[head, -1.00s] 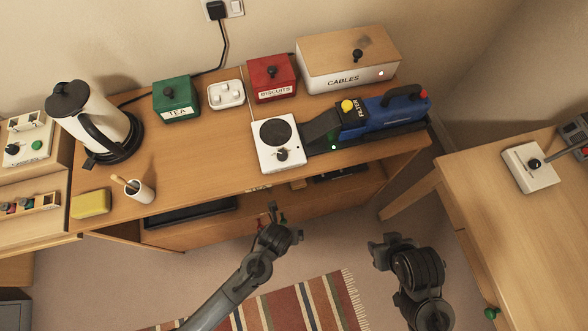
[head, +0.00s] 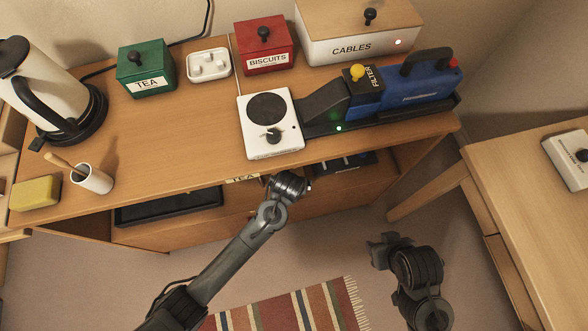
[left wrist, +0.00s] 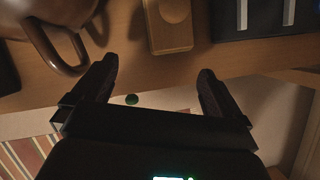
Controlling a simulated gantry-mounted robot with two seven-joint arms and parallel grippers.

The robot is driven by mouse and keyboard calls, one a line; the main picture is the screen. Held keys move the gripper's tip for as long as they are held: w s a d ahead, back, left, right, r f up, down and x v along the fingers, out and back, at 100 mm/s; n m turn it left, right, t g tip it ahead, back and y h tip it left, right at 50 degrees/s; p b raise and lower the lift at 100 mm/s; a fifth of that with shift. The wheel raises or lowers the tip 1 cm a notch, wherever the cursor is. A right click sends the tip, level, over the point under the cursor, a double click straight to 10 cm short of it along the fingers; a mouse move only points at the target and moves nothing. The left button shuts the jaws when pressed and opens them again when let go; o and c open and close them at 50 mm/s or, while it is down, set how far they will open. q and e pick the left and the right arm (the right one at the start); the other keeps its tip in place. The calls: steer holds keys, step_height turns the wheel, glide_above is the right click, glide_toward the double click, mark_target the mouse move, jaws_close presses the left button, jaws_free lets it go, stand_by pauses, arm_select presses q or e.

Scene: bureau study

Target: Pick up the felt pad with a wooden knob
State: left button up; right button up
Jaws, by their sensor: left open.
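In the left wrist view, a tan block with a round raised top (left wrist: 168,28) lies on the wooden shelf, at the top middle. It may be the felt pad with a wooden knob, but no felt shows clearly. My left gripper (left wrist: 155,82) is open and empty, its two dark fingers spread either side below the block and apart from it. In the head view, my left gripper (head: 288,184) is at the front of the desk, just below the top's edge, with its fingertips hidden. My right gripper (head: 380,250) hangs over the floor, away from the desk.
A brown rounded vessel with a handle (left wrist: 62,35) stands left of the block. A black tray with pale strips (left wrist: 265,18) lies to its right. The desk top's front edge (head: 205,187) overhangs the shelf opening.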

arm_select(q)
steer(key=w+b, duration=0.1)
steer(key=w, duration=0.4)
steer(key=shift+w+d, duration=0.1)
steer(key=shift+d, duration=0.1)
steer(key=shift+w, duration=0.35)
steer(key=b+x, duration=0.3)
steer(key=x, duration=0.2)
steer(key=shift+c, duration=0.3)
steer(key=c, duration=0.9)
